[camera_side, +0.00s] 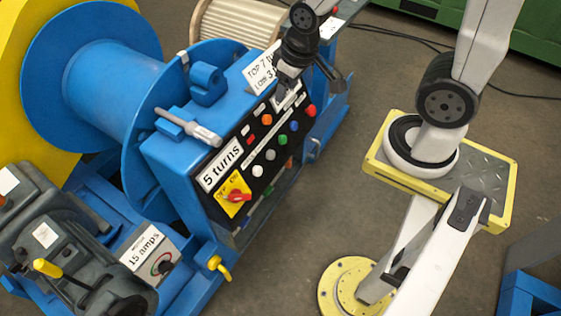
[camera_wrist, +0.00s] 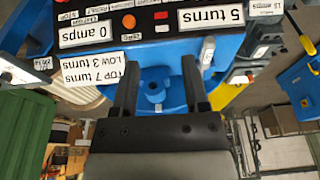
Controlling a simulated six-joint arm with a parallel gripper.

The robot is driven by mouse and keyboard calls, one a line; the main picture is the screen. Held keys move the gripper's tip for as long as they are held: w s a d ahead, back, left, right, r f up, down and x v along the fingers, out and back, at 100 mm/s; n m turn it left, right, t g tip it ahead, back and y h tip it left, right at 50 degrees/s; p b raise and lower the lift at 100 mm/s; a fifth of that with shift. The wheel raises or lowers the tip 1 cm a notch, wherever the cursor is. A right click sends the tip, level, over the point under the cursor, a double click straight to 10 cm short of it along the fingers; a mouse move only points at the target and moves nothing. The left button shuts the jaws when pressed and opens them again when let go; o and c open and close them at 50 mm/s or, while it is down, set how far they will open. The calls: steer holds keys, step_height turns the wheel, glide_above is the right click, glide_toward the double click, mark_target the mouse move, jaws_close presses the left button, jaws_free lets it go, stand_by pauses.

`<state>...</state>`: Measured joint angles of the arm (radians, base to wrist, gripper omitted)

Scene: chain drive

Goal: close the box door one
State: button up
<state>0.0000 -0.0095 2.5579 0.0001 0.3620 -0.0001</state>
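The blue control box (camera_side: 185,165) stands at the middle left of the side view, with a sloping black panel (camera_side: 262,143) of buttons and a red switch. The box also shows in the wrist view (camera_wrist: 158,55). I cannot make out which part is box door one. My gripper (camera_side: 287,85) is above the upper end of the panel in the side view, near its labels. In the wrist view its two dark fingers (camera_wrist: 160,68) are apart with nothing held between them. Whether they touch the box cannot be told.
A large blue and yellow drum (camera_side: 105,85) stands left of the box. A grey device lies on the box top (camera_side: 190,127). A motor unit (camera_side: 65,250) with a yellow lever is at lower left. A green cabinet (camera_side: 525,35) is at upper right.

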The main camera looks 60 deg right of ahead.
steer(key=w+d+r+m+t+h, duration=0.1)
steer(key=w+d+r+t+h, duration=0.25)
steer(key=d, duration=0.65)
steer(key=w+d+r+m+t+h, duration=0.1)
steer(key=w+d+r+t, duration=0.1)
steer(key=w+d+r, duration=0.55)
steer(key=g+y, duration=0.4)
glide_above(318, 145)
steer(key=s, duration=0.3)
step_height(318, 145, down, 6)
step_height(318, 145, down, 48)
stand_by(1.0)
steer(key=shift+w+d+f+h, duration=0.1)
steer(key=shift+w+f+h, duration=0.05)
steer(key=shift+h, duration=0.1)
steer(key=shift+x, duration=3.75)
steer(key=shift+w, duration=0.1)
